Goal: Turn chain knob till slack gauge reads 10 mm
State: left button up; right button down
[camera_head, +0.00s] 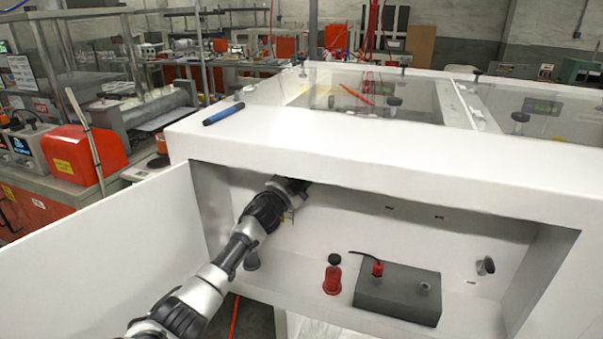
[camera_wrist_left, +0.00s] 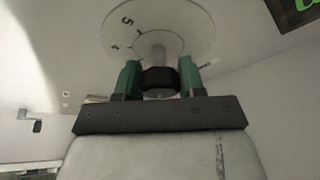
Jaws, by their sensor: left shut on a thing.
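In the left wrist view a black knob (camera_wrist_left: 158,82) sits on a pale shaft in front of a round white dial (camera_wrist_left: 185,25), where a 5 is legible. The green fingers of my left gripper (camera_wrist_left: 159,76) are shut on the knob, one on each side. In the head view my left arm reaches into the open white cabinet (camera_head: 370,145), and its fingers and the knob are hidden up under the top edge. Part of a dark display (camera_wrist_left: 297,12) with green characters shows at the upper right of the wrist view; its reading is cut off. My right gripper is not in view.
The cabinet's open door (camera_head: 110,255) stands left of my arm. On the cabinet floor are a red bottle-shaped part (camera_head: 332,278) with a black knob and a grey box (camera_head: 398,296) with a red plug. A blue pen-like object (camera_head: 223,114) lies on top.

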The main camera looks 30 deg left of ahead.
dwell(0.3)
pick_arm(q)
jog(key=o, duration=0.9)
jog(key=v, duration=1.1)
jog(key=shift+r+b, duration=0.1)
jog(key=shift+b, duration=0.25)
jog(key=shift+w, duration=0.1)
